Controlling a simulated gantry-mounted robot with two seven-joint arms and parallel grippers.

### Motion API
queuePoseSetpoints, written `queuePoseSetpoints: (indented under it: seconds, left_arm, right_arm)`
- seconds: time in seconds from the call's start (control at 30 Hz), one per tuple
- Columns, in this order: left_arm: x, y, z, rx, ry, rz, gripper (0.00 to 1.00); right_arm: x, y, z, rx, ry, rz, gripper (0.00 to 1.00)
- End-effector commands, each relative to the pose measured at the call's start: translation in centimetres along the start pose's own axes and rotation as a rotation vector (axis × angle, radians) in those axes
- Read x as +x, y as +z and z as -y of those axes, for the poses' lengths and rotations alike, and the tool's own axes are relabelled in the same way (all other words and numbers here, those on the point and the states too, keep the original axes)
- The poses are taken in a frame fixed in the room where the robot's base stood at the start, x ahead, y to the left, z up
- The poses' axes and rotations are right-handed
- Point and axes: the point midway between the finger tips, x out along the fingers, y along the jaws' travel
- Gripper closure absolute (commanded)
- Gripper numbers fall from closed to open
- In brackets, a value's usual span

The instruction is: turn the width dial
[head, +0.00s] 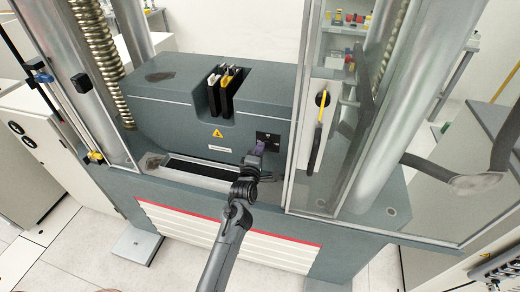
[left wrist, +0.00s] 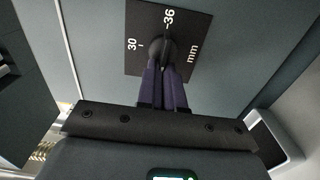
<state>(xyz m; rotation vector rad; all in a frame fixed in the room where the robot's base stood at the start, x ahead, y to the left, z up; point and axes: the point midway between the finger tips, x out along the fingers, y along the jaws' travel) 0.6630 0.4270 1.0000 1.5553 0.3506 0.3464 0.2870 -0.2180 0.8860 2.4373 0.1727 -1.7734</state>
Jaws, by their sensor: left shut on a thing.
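The width dial is a dark round knob (left wrist: 164,50) on a black square plate (left wrist: 190,28) in the left wrist view. The plate carries the marks 30, 36 and mm in white. The same plate (head: 268,138) shows small on the front of the grey machine in the head view. My left gripper (left wrist: 163,68), with purple fingers, is shut on the knob, and its fingers hide the lower part of it. The gripper (head: 257,150) also shows in the head view against the plate. The knob's exact pointer setting is hard to tell. I do not see my right gripper.
A slot holding black and yellow tools (head: 226,82) is in the machine's top. A long dark recess (head: 200,172) lies left of the gripper.

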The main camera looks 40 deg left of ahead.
Motion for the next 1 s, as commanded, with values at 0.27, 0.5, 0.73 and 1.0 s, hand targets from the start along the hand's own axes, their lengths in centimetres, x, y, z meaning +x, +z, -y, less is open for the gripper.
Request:
queuePoseSetpoints:
  seconds: [0.27,0.5,0.73,1.0]
  left_arm:
    - [0.01,-0.03,0.13,-0.030,-0.002,-0.001,1.00]
    - [0.00,-0.04,0.16,-0.030,-0.002,-0.001,1.00]
    - [0.00,-0.03,0.14,-0.029,-0.002,-0.001,0.68]
    - [0.01,-0.01,0.08,-0.028,-0.001,0.000,0.68]
  right_arm:
    - [-0.04,-0.02,0.06,0.002,-0.002,0.000,0.57]
    - [-0.03,-0.01,0.04,0.001,-0.001,0.000,0.57]
    - [-0.02,0.03,-0.09,-0.004,0.003,0.001,0.57]
    - [-0.02,0.05,-0.17,-0.007,0.006,0.001,0.57]
